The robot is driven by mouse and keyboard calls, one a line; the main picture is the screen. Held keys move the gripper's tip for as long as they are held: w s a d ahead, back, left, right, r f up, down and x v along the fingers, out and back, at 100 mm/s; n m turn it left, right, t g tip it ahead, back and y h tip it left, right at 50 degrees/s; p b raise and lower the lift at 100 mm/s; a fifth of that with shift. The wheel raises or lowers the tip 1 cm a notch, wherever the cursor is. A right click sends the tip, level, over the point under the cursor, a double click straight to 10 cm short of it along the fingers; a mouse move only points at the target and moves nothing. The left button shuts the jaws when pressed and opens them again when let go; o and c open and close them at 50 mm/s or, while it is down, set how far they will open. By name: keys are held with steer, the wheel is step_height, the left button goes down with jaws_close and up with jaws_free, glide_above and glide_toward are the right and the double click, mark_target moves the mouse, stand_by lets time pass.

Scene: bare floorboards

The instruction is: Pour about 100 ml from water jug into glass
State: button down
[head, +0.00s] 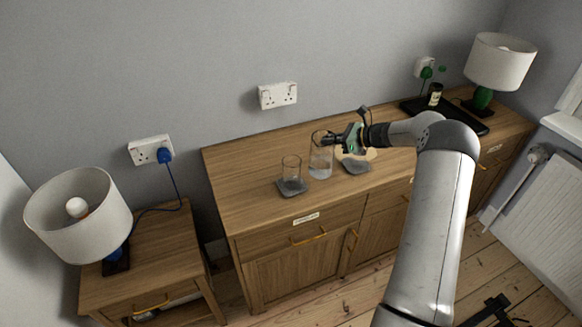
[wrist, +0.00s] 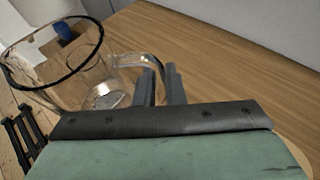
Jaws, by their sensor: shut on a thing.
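The water jug (head: 320,160) is clear, with water low in it, and looks about upright in the head view. My gripper (head: 332,140) is shut on its handle, at the jug's right side. In the wrist view the fingers (wrist: 163,86) close on the clear handle (wrist: 143,60), and the jug's dark-edged rim (wrist: 98,38) is at the left. The glass (head: 291,166) stands on a dark grey coaster (head: 291,188) just left of the jug, and looks empty. I cannot tell whether the jug is clear of the sideboard.
A second dark coaster (head: 357,167) lies bare, right of the jug. A pale round thing (head: 368,154) is partly hidden behind my gripper. The wooden sideboard (head: 240,165) is free at left. A black tray (head: 466,122) with a bottle (head: 435,94) and a lamp (head: 500,62) are far right.

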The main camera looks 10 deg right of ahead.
steer(key=w+a+f+b, duration=0.1)
steer(key=w+f+b, duration=0.2)
steer(key=w, duration=0.9)
steer(key=shift+f+b, duration=0.25)
steer(key=shift+b, duration=0.4)
